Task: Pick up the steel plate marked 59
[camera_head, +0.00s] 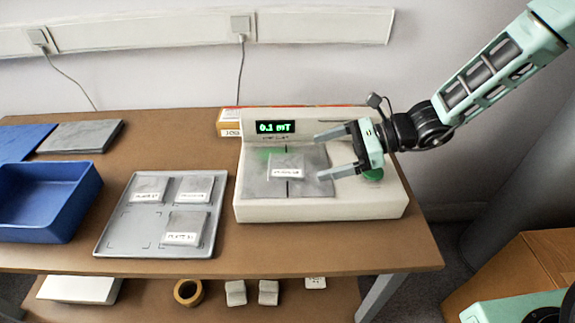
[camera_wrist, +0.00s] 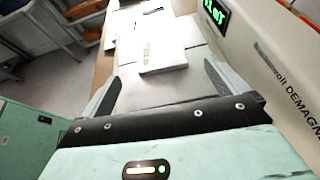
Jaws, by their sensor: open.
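A small grey steel plate (camera_head: 287,163) with a white label lies on the grey bed of the white demagnetizer (camera_head: 325,208). Its label is too small to read in the head view, and it also shows in the wrist view (camera_wrist: 162,58). Three similar labelled plates lie in the grey tray: back left (camera_head: 149,188), back right (camera_head: 194,188) and front right (camera_head: 185,228). I cannot tell which plate is marked 59. My gripper (camera_head: 326,155) is open and empty, above the right part of the bed. In the wrist view the plate lies ahead, beyond my fingertips (camera_wrist: 162,70).
The demagnetizer's display (camera_head: 276,127) is lit green, and a green button (camera_head: 373,175) is partly hidden below my gripper. A blue bin (camera_head: 48,215) stands left of the tray (camera_head: 104,244). The tray's front-left place is empty. A lower shelf holds a tape roll (camera_head: 187,292).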

